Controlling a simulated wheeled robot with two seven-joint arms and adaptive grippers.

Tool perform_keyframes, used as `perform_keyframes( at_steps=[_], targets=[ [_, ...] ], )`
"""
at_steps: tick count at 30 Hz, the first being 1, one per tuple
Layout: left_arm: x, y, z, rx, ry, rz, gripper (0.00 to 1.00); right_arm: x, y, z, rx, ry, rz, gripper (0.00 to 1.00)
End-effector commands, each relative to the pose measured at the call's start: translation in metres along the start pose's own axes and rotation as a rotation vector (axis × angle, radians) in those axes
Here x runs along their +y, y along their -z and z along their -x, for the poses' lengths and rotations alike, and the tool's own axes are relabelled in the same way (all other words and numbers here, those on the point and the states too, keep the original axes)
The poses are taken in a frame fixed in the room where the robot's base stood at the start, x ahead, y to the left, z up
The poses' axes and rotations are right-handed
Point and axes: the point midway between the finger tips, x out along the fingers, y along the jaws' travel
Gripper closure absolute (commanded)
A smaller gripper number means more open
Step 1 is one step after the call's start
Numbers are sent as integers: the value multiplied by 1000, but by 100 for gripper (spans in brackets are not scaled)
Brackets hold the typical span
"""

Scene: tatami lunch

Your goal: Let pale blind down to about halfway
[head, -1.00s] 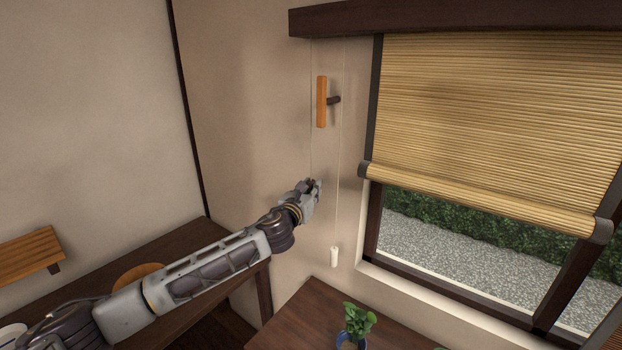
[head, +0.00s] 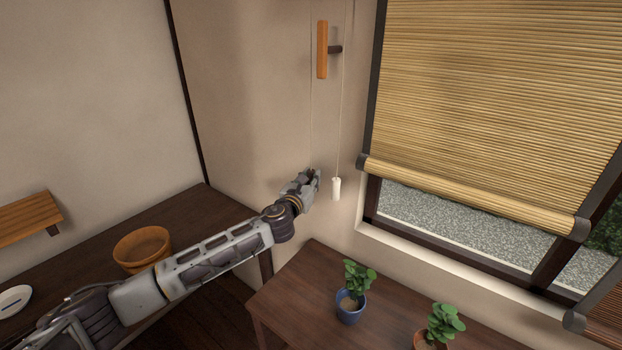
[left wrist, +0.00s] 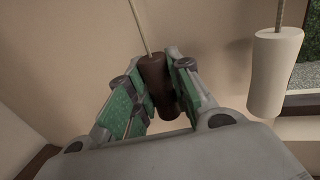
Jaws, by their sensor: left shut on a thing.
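The pale straw-coloured slatted blind (head: 500,100) hangs over the window at the right of the head view, its bottom bar slanting above a strip of uncovered glass. My left gripper (head: 312,180) is beside the wall, left of the window. In the left wrist view, its green-padded fingers (left wrist: 157,76) are shut on a dark brown pull (left wrist: 158,84) at the end of a thin cord. A white pull (head: 336,189) hangs on a second cord just to the right, apart from the gripper; it also shows in the left wrist view (left wrist: 273,70). My right gripper is out of view.
A wooden cleat (head: 322,50) sits on the wall above the gripper. Below is a brown table (head: 290,300) with a plant in a blue pot (head: 350,308) and another plant (head: 440,325). A second, darker blind (head: 608,322) shows at lower right.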

Motion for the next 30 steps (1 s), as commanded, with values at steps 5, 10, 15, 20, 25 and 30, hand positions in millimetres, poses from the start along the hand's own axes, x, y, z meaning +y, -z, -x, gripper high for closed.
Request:
perform_keyframes(
  at_steps=[5, 10, 15, 20, 25, 30],
  targets=[
    [0, -1, 0, 0, 0, 0, 75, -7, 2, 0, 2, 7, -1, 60],
    [0, -1, 0, -1, 0, 0, 56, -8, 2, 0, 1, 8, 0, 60],
    [0, -1, 0, -1, 0, 0, 56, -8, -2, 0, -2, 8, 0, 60],
    [0, -1, 0, -1, 0, 0, 56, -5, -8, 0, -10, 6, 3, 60],
    [0, -1, 4, -1, 0, 0, 56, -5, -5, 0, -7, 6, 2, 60],
    [0, 0, 13, -1, 1, 0, 56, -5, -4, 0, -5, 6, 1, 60]
  ],
)
